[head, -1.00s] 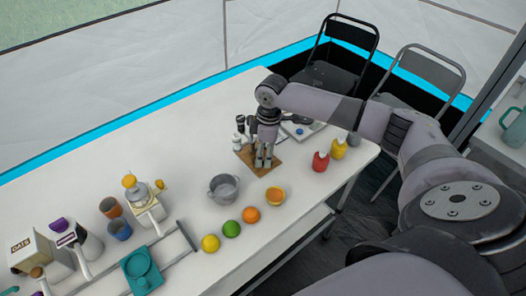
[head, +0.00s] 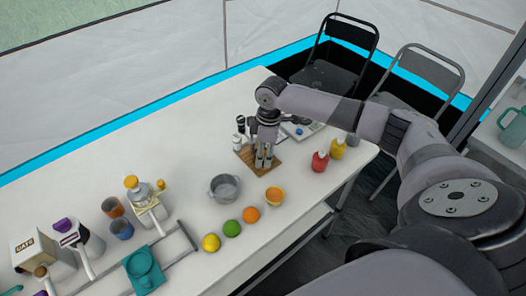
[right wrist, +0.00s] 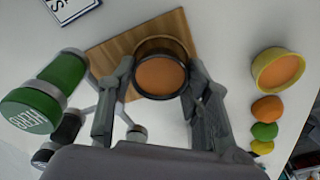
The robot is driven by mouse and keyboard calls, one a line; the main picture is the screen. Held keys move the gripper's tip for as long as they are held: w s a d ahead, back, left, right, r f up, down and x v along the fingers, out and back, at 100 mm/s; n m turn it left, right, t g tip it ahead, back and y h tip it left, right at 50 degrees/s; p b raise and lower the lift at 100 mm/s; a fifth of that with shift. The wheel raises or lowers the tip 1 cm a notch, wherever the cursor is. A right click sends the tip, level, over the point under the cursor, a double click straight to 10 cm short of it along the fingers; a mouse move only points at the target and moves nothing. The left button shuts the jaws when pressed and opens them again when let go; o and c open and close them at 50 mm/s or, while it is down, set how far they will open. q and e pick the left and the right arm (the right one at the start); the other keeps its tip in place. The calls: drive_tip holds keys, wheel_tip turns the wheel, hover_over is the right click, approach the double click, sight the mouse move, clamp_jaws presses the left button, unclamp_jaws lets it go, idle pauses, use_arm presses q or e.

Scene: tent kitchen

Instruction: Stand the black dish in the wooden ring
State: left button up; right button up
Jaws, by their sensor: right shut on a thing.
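A round dark-rimmed dish (right wrist: 160,90) with an orange-brown inside shows between my right fingers in the right wrist view; I take it as the black dish. My right gripper (right wrist: 150,108) is shut on it, over a wooden board (right wrist: 112,52). In the head view my right gripper (head: 263,164) points down at this board (head: 244,158), and its fingers hide the dish. My left gripper is out of view.
A yellow bowl (right wrist: 256,72), fruit (right wrist: 266,108) and a grey pot (head: 224,188) lie near the board.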

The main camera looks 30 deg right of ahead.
drive_tip(key=shift+f, duration=0.5)
drive_tip(key=o, duration=0.6)
drive_tip(key=shift+r, duration=0.1)
drive_tip(key=r+p, duration=0.3)
drive_tip(key=p, duration=0.1)
drive_tip(key=r+p, duration=0.4)
drive_tip(key=d+r+p, duration=0.1)
drive_tip(key=r+p, duration=0.3)
drive_tip(key=shift+s, duration=0.25)
drive_tip(key=shift+f, duration=0.1)
idle(0.5)
